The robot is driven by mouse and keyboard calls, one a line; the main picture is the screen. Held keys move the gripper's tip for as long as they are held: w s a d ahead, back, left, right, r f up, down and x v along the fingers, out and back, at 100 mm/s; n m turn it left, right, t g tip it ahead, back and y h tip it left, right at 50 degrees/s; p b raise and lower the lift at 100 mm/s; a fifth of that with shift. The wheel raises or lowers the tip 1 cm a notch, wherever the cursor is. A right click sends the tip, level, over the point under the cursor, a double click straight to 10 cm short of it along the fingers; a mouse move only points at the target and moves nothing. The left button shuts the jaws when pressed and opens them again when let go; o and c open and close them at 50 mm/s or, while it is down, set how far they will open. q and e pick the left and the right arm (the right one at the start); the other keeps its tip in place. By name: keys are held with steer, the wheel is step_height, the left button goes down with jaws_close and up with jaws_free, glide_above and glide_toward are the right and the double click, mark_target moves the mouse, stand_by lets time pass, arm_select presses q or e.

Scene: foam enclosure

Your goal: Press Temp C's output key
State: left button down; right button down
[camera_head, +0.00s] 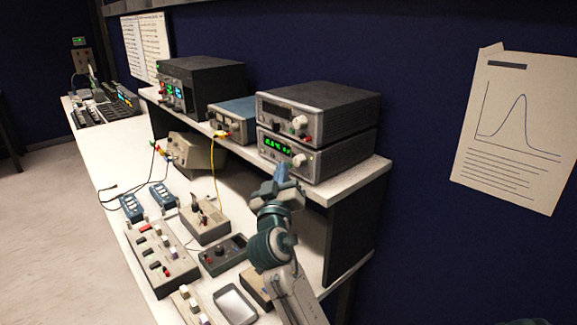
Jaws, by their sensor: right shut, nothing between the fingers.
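Two grey instruments are stacked on the raised shelf. The lower one (318,156) has a lit green display (275,146) and a pale knob. The upper one (325,112) has a dark display. No label reading Temp C is legible, and I cannot tell which unit or key it is. My right gripper (281,172) is shut and empty. In the picture it is just below the lower instrument's front, by the shelf edge. I cannot tell whether it touches anything, and it hides part of that edge. My left gripper is not in view.
A blue-grey unit (235,118) and a large black unit (205,82) with green digits share the shelf (350,180). On the bench below are a button box (160,258), a switch box (205,218), a dark knob box (222,254) and an open tray (235,302). A yellow cable (216,178) hangs down.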

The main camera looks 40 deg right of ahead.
steer(key=shift+d, duration=0.15)
stand_by(0.5)
steer(key=shift+a+b, duration=0.35)
steer(key=shift+a, duration=0.4)
steer(key=a, duration=0.1)
steer(key=a+b, duration=0.1)
steer(key=a, duration=0.3)
steer(key=shift+s+b, duration=0.25)
steer(key=shift+b, duration=0.05)
stand_by(0.5)
